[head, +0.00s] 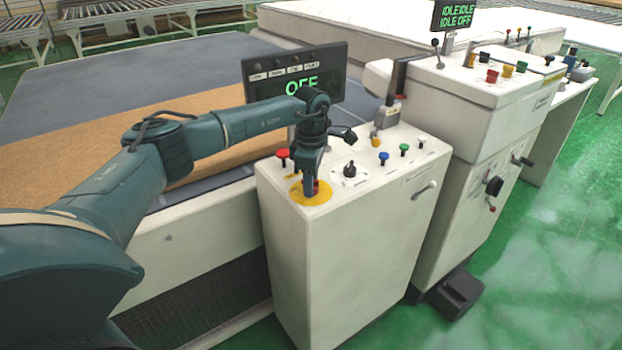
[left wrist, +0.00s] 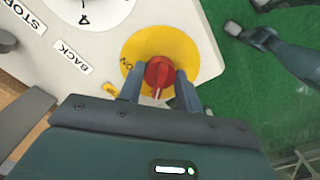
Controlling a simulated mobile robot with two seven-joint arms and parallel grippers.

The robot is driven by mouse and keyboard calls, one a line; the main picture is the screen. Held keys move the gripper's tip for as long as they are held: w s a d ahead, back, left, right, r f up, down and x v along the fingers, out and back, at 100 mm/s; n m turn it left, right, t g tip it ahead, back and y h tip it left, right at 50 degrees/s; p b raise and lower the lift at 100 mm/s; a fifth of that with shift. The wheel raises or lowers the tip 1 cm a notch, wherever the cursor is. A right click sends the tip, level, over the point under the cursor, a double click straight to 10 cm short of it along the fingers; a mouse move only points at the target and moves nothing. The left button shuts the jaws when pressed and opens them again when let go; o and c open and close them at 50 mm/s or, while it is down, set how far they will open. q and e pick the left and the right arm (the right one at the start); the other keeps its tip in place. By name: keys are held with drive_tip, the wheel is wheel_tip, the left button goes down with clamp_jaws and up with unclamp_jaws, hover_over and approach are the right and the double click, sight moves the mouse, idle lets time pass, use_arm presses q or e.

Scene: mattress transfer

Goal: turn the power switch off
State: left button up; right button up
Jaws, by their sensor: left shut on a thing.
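The power switch is a red rotary knob (left wrist: 158,76) on a yellow round plate (head: 324,194), at the near left corner of the white control cabinet's top. In the left wrist view the word ON is printed on the plate (left wrist: 131,62), and a white line on the knob points toward my gripper. My left gripper (head: 311,190) reaches down onto the knob from above. Its two fingers (left wrist: 160,88) are shut on the knob's sides. In the head view the gripper hides most of the knob. The display (head: 300,88) behind reads OFF.
The cabinet top (head: 400,172) also holds a red mushroom button (head: 283,153), a black selector knob (head: 349,170), a blue button (head: 384,156) and a green button (head: 404,148). A larger white machine (head: 470,110) stands to the right. Green floor (head: 540,240) is open at the right.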

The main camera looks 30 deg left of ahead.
use_arm(q)
drive_tip(key=shift+r+n, duration=0.1)
drive_tip(key=shift+n, duration=0.3)
drive_tip(key=o, duration=1)
wheel_tip(320, 180, up, 13)
drive_tip(key=shift+r+b, duration=0.1)
drive_tip(key=shift+b, duration=0.6)
